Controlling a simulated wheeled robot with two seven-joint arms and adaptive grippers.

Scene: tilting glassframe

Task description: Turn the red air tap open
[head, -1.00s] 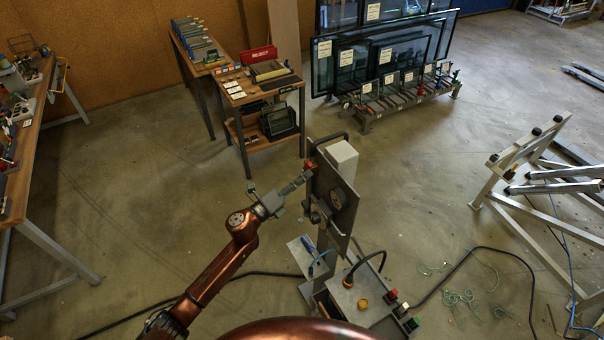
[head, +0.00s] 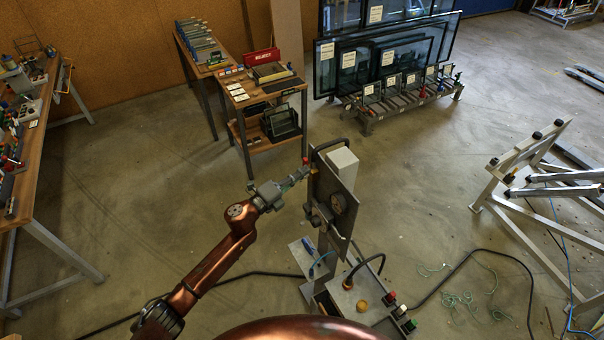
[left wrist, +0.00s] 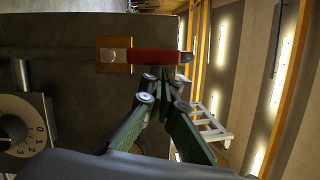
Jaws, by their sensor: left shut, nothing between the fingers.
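The red air tap (head: 306,160) sits on the left edge of the upright dark panel (head: 334,200) in the head view. In the left wrist view the tap is a red lever (left wrist: 152,57) pointing right from a small brass-coloured block (left wrist: 113,55) on the panel face. My left gripper (head: 301,173) is shut and empty, its tips just below the tap. In the left wrist view its green-sided fingers (left wrist: 167,78) meet right below the lever's outer half. I cannot tell whether they touch it. My right gripper is out of view.
A numbered dial (left wrist: 22,130) is on the panel beside the lever. A grey control box (head: 358,300) with buttons stands below the panel. A wooden table (head: 262,95) with tools is behind, and a metal frame (head: 535,170) stands right. Cables lie on the floor.

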